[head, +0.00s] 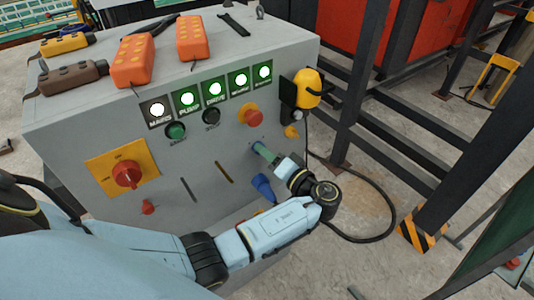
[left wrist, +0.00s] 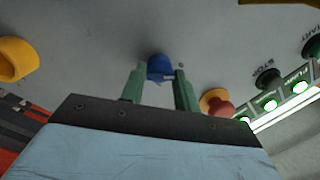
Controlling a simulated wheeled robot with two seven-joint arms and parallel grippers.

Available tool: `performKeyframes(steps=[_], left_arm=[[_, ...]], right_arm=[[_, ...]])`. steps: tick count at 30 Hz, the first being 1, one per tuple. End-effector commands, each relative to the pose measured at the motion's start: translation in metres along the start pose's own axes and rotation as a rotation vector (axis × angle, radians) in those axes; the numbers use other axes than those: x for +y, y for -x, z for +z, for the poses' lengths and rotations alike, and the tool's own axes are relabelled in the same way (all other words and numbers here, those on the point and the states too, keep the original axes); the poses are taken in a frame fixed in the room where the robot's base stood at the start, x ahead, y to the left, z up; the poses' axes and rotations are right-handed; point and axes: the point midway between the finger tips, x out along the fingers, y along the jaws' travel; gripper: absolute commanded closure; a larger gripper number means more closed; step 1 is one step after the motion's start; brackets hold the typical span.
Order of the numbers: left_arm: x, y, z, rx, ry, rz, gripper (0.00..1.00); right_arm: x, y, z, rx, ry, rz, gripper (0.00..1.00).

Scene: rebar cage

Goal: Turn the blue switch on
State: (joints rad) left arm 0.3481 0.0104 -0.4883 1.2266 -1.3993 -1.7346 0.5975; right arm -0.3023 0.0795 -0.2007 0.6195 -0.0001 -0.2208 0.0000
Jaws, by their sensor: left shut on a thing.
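The blue switch (left wrist: 160,67) is on the grey panel face. In the left wrist view it sits between the green fingertips of my left gripper (left wrist: 160,88), which is shut on it. In the head view my left gripper (head: 262,151) reaches the panel below the red button, and its fingers mostly hide the switch. The switch's exact turn angle is hard to tell. My right gripper is not in view.
Orange pendants (head: 133,62) lie on top. Dark steel posts (head: 360,85) stand at right.

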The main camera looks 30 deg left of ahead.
Motion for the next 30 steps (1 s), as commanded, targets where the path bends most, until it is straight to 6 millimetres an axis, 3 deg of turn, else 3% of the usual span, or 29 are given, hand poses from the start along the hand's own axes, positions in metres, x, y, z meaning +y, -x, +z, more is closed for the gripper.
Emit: performKeyframes(steps=[8, 30], left_arm=[[0.001, 0.001, 0.001, 0.008, -0.162, -0.011, 0.92], [0.002, 0.001, 0.003, 0.049, -0.858, -0.069, 0.92]], right_arm=[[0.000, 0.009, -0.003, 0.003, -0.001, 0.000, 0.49], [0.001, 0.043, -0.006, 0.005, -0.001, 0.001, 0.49]])
